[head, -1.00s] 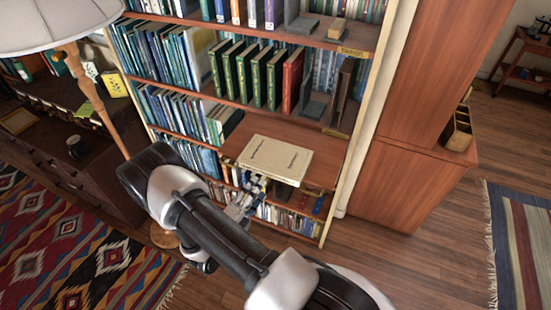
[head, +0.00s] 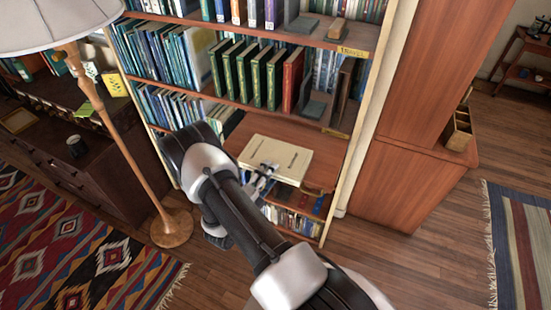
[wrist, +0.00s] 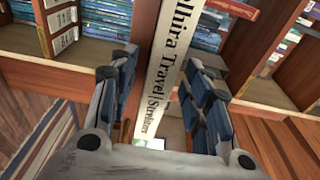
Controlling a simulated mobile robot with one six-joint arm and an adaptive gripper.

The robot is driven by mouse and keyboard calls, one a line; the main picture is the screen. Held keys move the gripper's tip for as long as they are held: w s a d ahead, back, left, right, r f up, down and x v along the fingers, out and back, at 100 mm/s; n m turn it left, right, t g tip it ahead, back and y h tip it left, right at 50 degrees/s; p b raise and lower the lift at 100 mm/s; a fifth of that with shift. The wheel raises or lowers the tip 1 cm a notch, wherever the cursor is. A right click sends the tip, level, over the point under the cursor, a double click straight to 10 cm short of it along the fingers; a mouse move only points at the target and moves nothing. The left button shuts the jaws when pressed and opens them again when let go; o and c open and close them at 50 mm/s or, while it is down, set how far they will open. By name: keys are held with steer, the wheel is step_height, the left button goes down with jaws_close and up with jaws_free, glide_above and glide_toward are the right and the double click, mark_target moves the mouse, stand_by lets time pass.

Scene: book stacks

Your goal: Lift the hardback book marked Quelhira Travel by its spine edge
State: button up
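The Quelhira Travel book (head: 277,152) is a thick cream hardback lying flat on a pull-out wooden shelf (head: 232,143) of the bookcase. My gripper (head: 266,170) is at the book's front edge in the head view. In the wrist view my gripper (wrist: 160,68) is open, one finger on each side of the spine. I cannot tell whether either finger touches the book.
Green books and a red book (head: 292,80) stand on the shelf above. Bookends (head: 316,106) stand beside them. More books (head: 290,219) fill the low shelf below. A floor lamp (head: 128,150) stands left of my arm. Open wooden floor (head: 420,230) lies to the right.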

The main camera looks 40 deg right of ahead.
jaws_close()
stand_by(0.3)
stand_by(0.5)
